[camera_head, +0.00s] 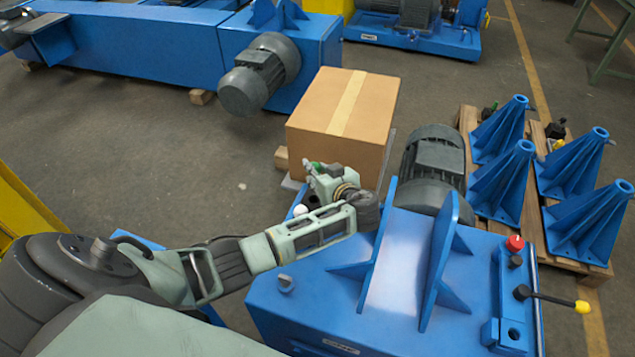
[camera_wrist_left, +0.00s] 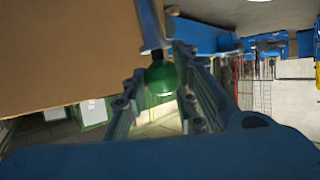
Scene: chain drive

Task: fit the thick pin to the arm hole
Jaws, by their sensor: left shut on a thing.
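My left gripper (camera_head: 325,172) is in front of the cardboard box, beyond the far left side of the blue machine. In the left wrist view the gripper (camera_wrist_left: 166,92) is shut on a pin with a round green knob (camera_wrist_left: 162,78). In the head view only a small bit of green shows at the gripper. A dark hole (camera_head: 514,334) shows in a blue bracket at the machine's right front; I cannot tell whether it is the arm hole. My right gripper is not in view.
The cardboard box (camera_head: 340,115) stands close behind the gripper. The blue machine (camera_head: 300,300) has upright plates, a grey motor (camera_head: 432,165), a red knob (camera_head: 515,243) and a yellow-tipped lever (camera_head: 555,299). Blue stands (camera_head: 500,130) fill a pallet at right.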

